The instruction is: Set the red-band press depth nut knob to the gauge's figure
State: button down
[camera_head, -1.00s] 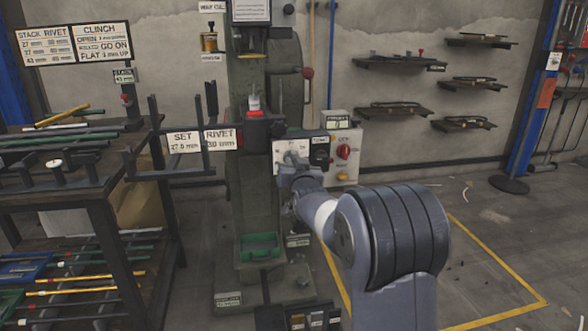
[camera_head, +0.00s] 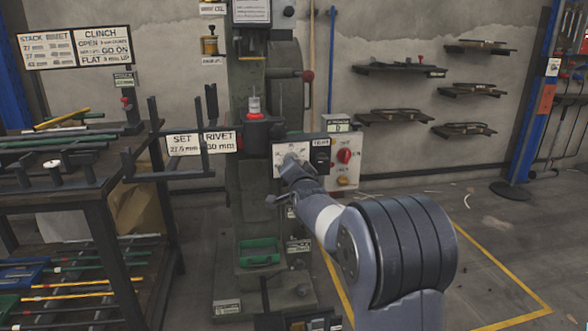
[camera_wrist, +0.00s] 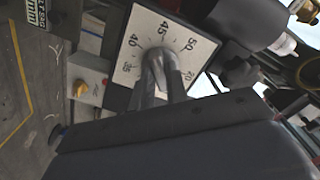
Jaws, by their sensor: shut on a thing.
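The green press (camera_head: 248,185) with a red band (camera_head: 256,117) stands upright at centre. A white dial plate (camera_head: 279,168) is on its front right, and it also shows in the wrist view (camera_wrist: 140,32). My gripper (camera_head: 291,162) is at the plate. In the wrist view my gripper (camera_wrist: 161,66) has both fingers closed on the knob, hiding most of it and its pointer. A sign (camera_head: 184,144) left of the press reads "SET 27.5 mm", and another (camera_head: 220,142) reads "RIVET 30 mm".
A dark rack table (camera_head: 85,198) with rods stands left. Wall shelves hang at right. The floor at right is mostly clear.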

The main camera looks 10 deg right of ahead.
dwell(0.5)
jog(key=c, duration=1.4)
grip_release()
jog(key=shift+s, duration=0.1)
jog(key=s+p, duration=0.2)
jog(key=s, duration=0.8)
jog(key=shift+s, duration=0.3)
jog(key=w+b, duration=0.2)
jog(key=w, duration=0.8)
jog(key=shift+w, duration=0.4)
jog(key=shift+s, duration=0.15)
